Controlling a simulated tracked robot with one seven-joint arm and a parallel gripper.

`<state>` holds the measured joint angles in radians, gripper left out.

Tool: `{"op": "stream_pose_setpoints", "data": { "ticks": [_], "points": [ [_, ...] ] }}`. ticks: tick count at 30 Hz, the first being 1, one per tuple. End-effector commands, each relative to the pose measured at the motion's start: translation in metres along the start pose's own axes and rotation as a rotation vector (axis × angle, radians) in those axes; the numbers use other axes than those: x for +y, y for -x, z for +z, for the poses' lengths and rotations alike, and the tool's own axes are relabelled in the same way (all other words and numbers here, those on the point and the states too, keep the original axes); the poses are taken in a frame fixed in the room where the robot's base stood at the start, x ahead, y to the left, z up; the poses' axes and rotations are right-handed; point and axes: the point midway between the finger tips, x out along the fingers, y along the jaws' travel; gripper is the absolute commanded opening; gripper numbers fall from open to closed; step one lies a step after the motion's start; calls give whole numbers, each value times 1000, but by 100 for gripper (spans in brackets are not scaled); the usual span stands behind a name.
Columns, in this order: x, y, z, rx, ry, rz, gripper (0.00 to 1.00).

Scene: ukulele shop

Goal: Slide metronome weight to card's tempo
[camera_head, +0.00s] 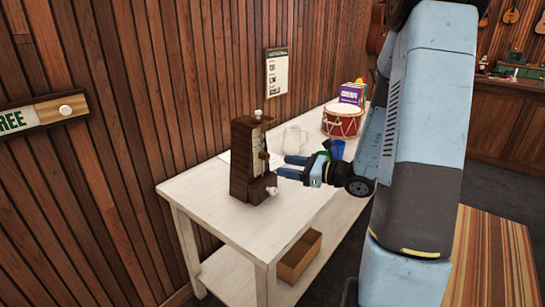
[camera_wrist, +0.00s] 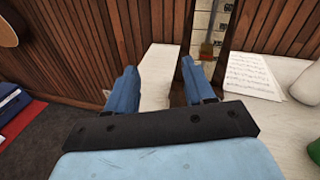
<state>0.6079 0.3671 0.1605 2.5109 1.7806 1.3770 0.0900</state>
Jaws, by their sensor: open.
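The dark wooden metronome (camera_head: 240,165) stands upright on the white table (camera_head: 215,200). Its open front shows in the wrist view, with a pale scale plate (camera_wrist: 203,22) and a small brass-coloured piece (camera_wrist: 207,50) that looks like the weight. The markings are too small to read. My gripper (camera_head: 284,168) is open and empty, its blue fingers pointing at the metronome from the right, just short of it. In the wrist view my gripper (camera_wrist: 160,88) has the metronome ahead and beyond its right finger. I cannot tell which paper is the tempo card.
A printed sheet (camera_wrist: 253,76) lies on the table beside the metronome. A pale mug (camera_head: 296,138), a red drum (camera_head: 342,121) and a blue cup (camera_head: 337,149) stand further along. A poster (camera_head: 277,74) hangs on the wall. The table's near end is clear. A box (camera_head: 299,257) sits below.

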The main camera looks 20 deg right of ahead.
Motion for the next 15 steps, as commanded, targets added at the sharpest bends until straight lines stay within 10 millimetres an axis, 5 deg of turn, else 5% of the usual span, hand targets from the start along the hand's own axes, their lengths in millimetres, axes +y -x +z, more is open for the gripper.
{"op": "stream_pose_setpoints", "data": {
  "ticks": [6, 15],
  "points": [
    [-38, 18, -33, -46, -138, -189, 53],
    [-50, 11, -41, -59, -170, -238, 53]
  ]
}}
